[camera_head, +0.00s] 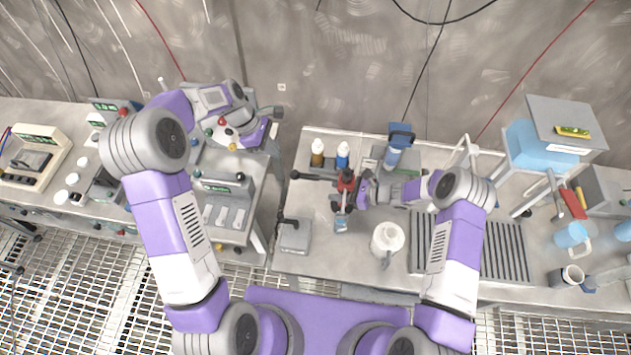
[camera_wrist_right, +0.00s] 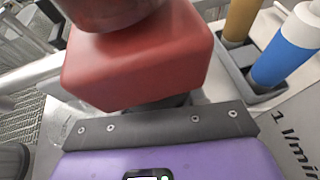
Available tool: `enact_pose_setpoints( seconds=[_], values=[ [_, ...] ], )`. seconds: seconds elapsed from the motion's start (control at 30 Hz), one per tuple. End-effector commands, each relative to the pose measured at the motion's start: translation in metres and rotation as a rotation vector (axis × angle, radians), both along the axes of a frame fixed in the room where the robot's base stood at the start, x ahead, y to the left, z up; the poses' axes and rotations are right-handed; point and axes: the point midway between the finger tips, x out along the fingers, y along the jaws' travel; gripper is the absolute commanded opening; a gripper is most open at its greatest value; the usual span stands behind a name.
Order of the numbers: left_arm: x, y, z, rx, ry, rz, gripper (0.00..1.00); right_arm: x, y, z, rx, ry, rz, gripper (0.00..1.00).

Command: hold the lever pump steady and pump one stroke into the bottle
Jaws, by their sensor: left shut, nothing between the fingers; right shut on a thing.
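The lever pump (camera_head: 346,184) is red and stands on the steel bench, with a dark lever reaching out to the left. My right gripper (camera_head: 358,190) is shut on its red body from the right. The red block (camera_wrist_right: 140,62) fills the middle of the right wrist view, against the gripper's dark pad. A small bluish bottle (camera_head: 341,225) sits just below the pump in the head view; its contact with the pump is unclear. My left gripper (camera_head: 272,114) is shut and empty, up and left of the pump, apart from the lever.
Brown (camera_head: 317,152) and blue-white (camera_head: 343,154) bottles stand in a holder behind the pump. A white jug (camera_head: 387,238) is at the front right. A blue device (camera_head: 398,145) stands behind. A console (camera_head: 225,205) is left across a gap.

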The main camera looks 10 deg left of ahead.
Motion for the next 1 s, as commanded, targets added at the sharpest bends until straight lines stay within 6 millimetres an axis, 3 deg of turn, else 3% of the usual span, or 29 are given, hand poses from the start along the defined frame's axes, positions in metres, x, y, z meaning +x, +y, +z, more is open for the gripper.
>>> enact_pose_setpoints(
  seconds=[0.2,0.23,0.4,0.73,1.0],
  values=[
    [0.000,0.000,0.000,0.000,0.000,0.000,0.00,0.000,0.000,0.000,-0.001,0.000,0.000,0.04],
    [0.000,0.000,0.000,0.000,0.000,0.000,0.00,0.000,0.000,0.000,-0.001,0.000,0.000,0.45],
    [0.000,0.000,0.000,0.000,0.000,0.000,0.00,0.000,0.000,0.000,0.000,0.000,0.000,0.70],
    [0.000,0.000,0.000,0.000,0.000,0.000,0.00,0.000,-0.004,0.001,0.000,0.000,-0.001,0.70],
    [0.000,0.000,0.000,0.000,0.000,0.000,0.00,-0.005,-0.042,0.018,-0.001,-0.003,-0.004,0.70]
  ],
)
